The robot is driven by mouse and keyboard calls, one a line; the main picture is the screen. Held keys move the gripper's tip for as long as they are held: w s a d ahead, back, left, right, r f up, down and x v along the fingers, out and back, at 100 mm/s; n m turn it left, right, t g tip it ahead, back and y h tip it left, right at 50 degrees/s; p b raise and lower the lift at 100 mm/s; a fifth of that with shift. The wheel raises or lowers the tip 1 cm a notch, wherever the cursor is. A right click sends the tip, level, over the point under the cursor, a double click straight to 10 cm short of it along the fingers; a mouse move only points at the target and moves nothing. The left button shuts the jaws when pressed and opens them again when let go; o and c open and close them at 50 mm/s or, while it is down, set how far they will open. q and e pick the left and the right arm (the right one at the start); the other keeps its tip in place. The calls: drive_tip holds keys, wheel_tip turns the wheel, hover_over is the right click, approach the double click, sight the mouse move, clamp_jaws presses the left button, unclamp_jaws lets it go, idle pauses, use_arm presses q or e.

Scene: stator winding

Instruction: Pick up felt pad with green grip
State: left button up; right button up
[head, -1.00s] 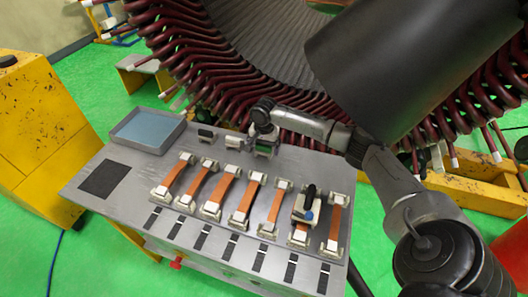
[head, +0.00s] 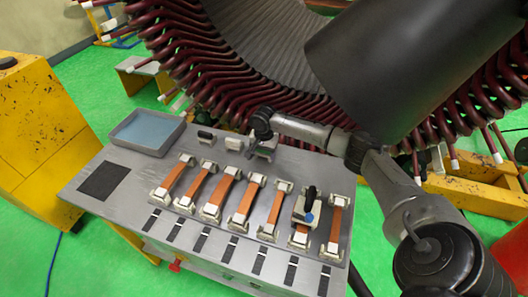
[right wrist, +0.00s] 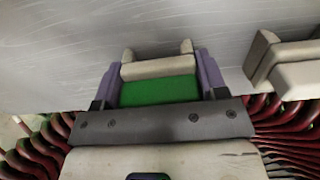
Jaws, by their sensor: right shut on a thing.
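The felt pad with green grip (right wrist: 158,90) sits between the purple fingers of my right gripper (right wrist: 155,82) in the right wrist view. The gripper is shut on it from both sides. Its pale block shows beyond the green part, close over or on the grey table top. In the head view my right gripper (head: 261,150) is at the back edge of the table and hides most of the pad. I cannot tell whether the pad touches the table. My left gripper is not in view.
A pale block (head: 233,143) and a black-gripped block (head: 206,134) stand left of the gripper. Several copper strips in white holders fill the table's middle. A black-handled tool (head: 307,207) sits on one strip. A blue-bottomed tray (head: 148,131) is at left. The large stator (head: 235,55) rises behind.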

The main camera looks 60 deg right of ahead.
drive_tip(key=shift+c, duration=1.4)
drive_tip(key=shift+r, duration=0.1)
wheel_tip(320, 180, up, 10)
drive_tip(key=shift+f+p, duration=0.2)
drive_tip(key=shift+p, duration=0.85)
drive_tip(key=shift+r, duration=0.15)
